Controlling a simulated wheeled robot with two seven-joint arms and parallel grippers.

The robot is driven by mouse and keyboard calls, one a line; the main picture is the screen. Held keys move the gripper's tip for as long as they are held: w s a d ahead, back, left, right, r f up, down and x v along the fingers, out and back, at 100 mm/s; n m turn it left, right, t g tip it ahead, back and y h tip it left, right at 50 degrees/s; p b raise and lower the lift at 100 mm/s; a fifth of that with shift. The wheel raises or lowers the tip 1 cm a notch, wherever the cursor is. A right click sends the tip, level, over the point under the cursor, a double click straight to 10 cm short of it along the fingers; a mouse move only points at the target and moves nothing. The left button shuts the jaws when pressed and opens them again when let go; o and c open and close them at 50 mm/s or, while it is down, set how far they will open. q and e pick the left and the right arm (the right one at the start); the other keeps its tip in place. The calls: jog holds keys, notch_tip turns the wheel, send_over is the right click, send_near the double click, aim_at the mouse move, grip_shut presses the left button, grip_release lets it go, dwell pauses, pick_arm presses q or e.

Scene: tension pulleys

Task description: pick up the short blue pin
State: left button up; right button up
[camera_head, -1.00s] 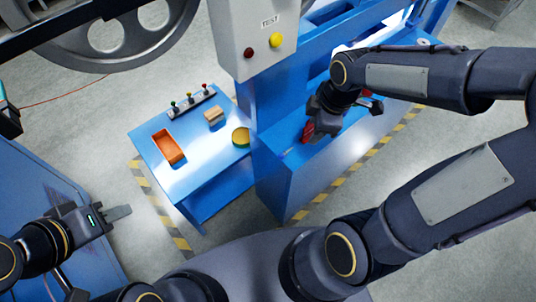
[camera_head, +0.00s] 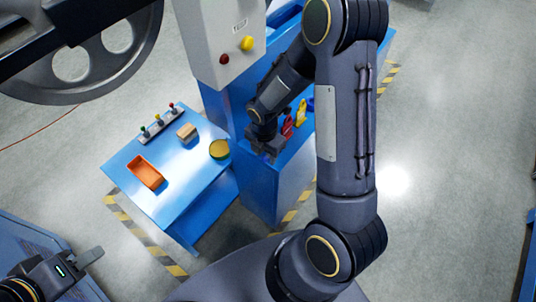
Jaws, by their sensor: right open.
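A rack of small upright pins (camera_head: 158,121) stands at the back of the blue table, with coloured knobs including green and red. The middle pin's knob is too small for me to be sure of its colour, and I cannot pick out the short blue pin for certain. My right gripper (camera_head: 265,153) is over the blue machine's front ledge, right of the table and well apart from the rack. Its jaws are open, and I see nothing held. My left gripper (camera_head: 91,257) is at the lower left, away from the table; its finger gap cannot be made out.
An orange tray (camera_head: 146,174), a tan block (camera_head: 186,132) and a round green-yellow tin (camera_head: 219,149) are on the blue table (camera_head: 178,205). Red (camera_head: 287,127), yellow (camera_head: 301,113) and blue (camera_head: 311,103) parts stand beside my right arm. A grey control box (camera_head: 222,40) overhangs the machine.

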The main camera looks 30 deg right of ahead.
jog(key=shift+f, duration=0.4)
jog(key=shift+c, duration=0.3)
grip_shut()
